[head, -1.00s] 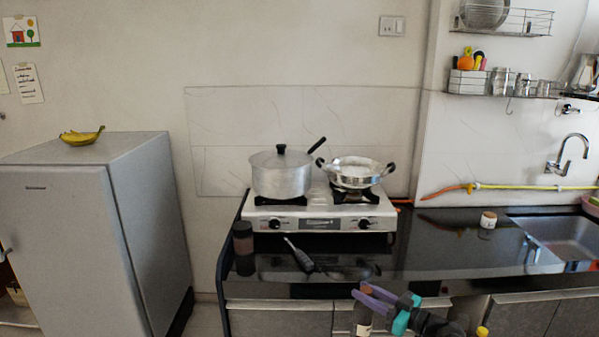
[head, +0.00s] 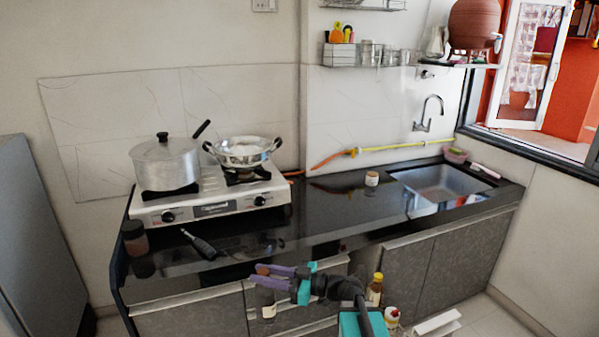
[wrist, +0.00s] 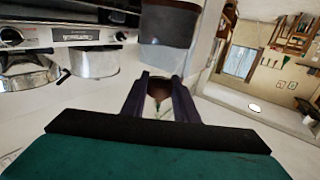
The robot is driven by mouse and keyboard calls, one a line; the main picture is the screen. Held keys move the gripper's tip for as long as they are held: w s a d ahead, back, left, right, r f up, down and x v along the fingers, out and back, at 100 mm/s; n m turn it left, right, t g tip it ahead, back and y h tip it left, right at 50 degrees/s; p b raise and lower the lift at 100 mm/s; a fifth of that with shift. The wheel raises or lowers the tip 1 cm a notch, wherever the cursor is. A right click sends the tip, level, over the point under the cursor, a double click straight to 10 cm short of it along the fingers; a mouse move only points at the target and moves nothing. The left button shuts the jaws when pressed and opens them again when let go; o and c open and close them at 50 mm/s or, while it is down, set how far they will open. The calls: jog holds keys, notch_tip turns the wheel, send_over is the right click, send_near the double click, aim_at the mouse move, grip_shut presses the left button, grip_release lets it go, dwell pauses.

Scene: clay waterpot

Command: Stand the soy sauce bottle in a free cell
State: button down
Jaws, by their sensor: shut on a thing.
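My gripper (head: 256,274) has purple fingers and is in front of the counter in the head view, shut on a dark bottle with a pale label (head: 268,303), which looks like the soy sauce bottle. The bottle hangs about upright below the fingers, its top partly hidden by them. In the wrist view, my gripper (wrist: 161,80) closes around a brownish round part of the bottle (wrist: 158,86). No cells can be made out in either view.
A yellow-capped bottle (head: 375,288) and a red-and-white-topped bottle (head: 392,317) stand right of my arm, near a pale edge (head: 437,323). The black counter (head: 330,215) holds a stove (head: 215,200), a dark jar (head: 135,239) and a small white-labelled jar (head: 371,178).

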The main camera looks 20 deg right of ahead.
jog(key=shift+d+r, duration=0.1)
jog(key=shift+d, duration=0.55)
jog(key=shift+s, duration=0.1)
